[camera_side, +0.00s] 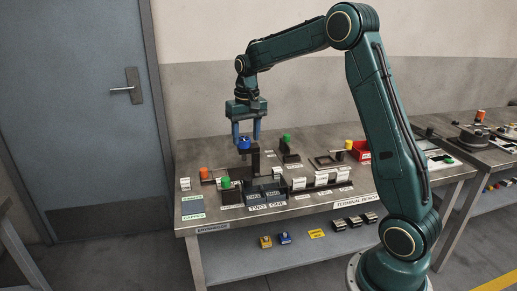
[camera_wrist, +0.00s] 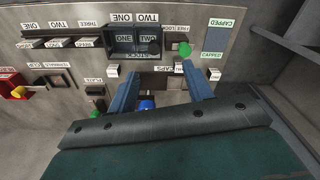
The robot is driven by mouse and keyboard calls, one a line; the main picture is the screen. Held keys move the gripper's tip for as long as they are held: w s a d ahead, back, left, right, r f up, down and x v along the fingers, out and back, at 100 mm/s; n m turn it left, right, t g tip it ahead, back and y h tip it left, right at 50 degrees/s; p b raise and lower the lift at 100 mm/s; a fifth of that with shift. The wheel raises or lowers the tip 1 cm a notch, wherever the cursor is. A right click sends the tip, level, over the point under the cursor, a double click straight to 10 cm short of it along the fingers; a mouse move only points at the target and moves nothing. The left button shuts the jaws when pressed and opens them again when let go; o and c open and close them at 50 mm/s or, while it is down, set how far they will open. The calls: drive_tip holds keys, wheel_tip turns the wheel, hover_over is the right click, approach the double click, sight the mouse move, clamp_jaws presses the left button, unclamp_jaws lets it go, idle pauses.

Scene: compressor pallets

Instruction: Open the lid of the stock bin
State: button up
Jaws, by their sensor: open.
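The stock bin (camera_side: 265,191) is a dark, low box near the bench's front edge, with labels ONE and TWO. It also shows in the wrist view (camera_wrist: 123,47), upside down, with a STOCK label beside it. A dark tinted surface covers it, but I cannot tell surely whether this is a shut lid. A small dark knob-like spot (camera_wrist: 153,47) shows there. My gripper (camera_side: 246,138) is open, pointing down, behind and above the bin. Its blue fingers (camera_wrist: 160,73) are apart. A blue cap (camera_side: 244,144) shows between or just beyond the fingers; it looks ungrasped.
A green cap (camera_side: 226,182) stands left of the bin and an orange one (camera_side: 204,173) farther left. Another green cap (camera_side: 287,139) stands behind. White-labelled blocks (camera_side: 321,179) line the right. A CAPPED pad (camera_side: 193,207) lies front left. A red tray (camera_side: 361,151) sits farther right.

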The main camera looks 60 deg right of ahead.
drive_tip(key=s+a+r+n+t, duration=0.2)
drive_tip(key=s+a+r+n, duration=0.2)
drive_tip(key=s+a+r, duration=0.5)
drive_tip(key=shift+s+a+r+n+t, duration=0.3)
drive_tip(key=shift+s+a, duration=1.15)
drive_tip(key=shift+s, duration=1)
